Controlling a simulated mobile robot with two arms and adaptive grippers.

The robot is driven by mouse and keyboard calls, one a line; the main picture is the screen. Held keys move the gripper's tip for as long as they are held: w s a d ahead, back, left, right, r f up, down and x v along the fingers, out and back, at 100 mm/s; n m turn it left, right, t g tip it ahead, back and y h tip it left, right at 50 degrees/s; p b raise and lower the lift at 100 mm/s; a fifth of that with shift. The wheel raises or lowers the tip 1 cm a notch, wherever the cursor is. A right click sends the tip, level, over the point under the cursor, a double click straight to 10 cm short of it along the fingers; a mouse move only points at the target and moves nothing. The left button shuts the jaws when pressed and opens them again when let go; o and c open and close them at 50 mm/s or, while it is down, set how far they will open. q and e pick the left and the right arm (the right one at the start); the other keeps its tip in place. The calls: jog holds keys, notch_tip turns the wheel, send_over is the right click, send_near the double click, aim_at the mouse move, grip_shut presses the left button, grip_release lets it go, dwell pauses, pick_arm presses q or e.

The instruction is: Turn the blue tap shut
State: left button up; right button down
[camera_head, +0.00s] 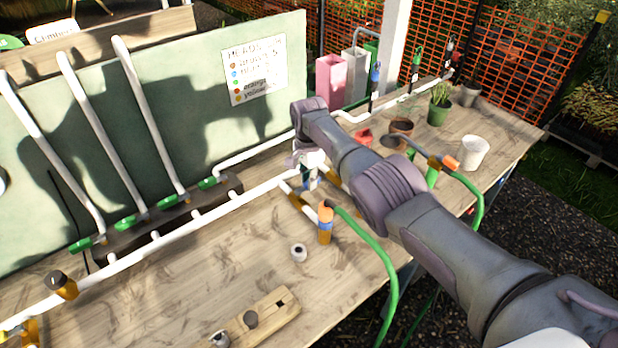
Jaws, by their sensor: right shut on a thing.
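My right gripper (309,170) reaches in from the right on its grey arm and points down at the white pipe run over the wooden bench. It is shut on a small part at the pipe. A bit of blue (311,184) shows just under the fingers, and I take it for the blue tap. The fingers and wrist hide most of it, so its handle angle cannot be told. Another blue fitting (376,74) stands on an upright pipe at the back. My left gripper is not in view.
An orange-topped fitting (325,222) with a green hose stands close to the gripper. A white pipe (170,240) runs along the bench by several green-ended pipes. A wooden block (268,318) lies in front. Pots, including a white one (474,152), stand at right.

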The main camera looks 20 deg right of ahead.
jog(key=shift+w+d+r, duration=0.1)
jog(key=c, duration=1.1)
grip_release()
notch_tip(320, 180, up, 12)
jog(key=shift+f, duration=0.1)
